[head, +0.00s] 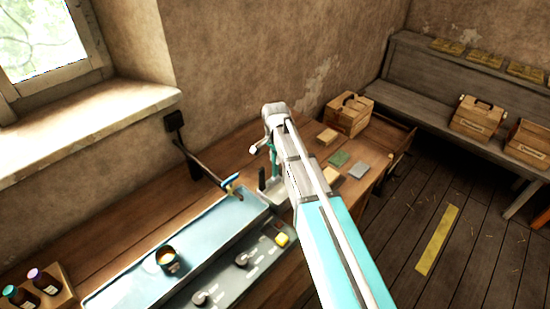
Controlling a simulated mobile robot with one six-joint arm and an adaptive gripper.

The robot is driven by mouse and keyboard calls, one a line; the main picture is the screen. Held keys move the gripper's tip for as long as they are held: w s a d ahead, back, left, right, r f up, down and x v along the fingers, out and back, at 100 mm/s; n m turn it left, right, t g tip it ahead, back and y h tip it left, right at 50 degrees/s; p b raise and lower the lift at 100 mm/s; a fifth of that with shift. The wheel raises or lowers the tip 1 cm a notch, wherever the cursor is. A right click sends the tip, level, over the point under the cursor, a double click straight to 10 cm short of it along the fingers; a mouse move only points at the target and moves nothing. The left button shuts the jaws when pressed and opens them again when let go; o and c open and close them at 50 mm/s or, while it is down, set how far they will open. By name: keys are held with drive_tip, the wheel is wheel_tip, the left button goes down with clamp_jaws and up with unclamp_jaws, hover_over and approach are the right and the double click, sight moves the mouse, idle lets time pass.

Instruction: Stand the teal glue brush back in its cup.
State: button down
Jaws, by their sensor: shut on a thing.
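I cannot identify the teal glue brush for certain. A thin teal upright piece shows beside my arm, partly hidden, and I cannot tell what it belongs to.
The blue tray (110,292) lies along the wooden bench. Dark bottles (46,283) stand at lower left. A black wall bracket (174,121) juts over the bench. A wooden box (349,113) and flat blocks lie beyond my arm.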

drive_tip(key=shift+f+b, duration=0.75)
drive_tip(key=shift+f, duration=0.3)
drive_tip(key=c, duration=0.6)
unclamp_jaws()
drive_tip(key=shift+o, duration=0.2)
drive_tip(key=shift+r, duration=0.2)
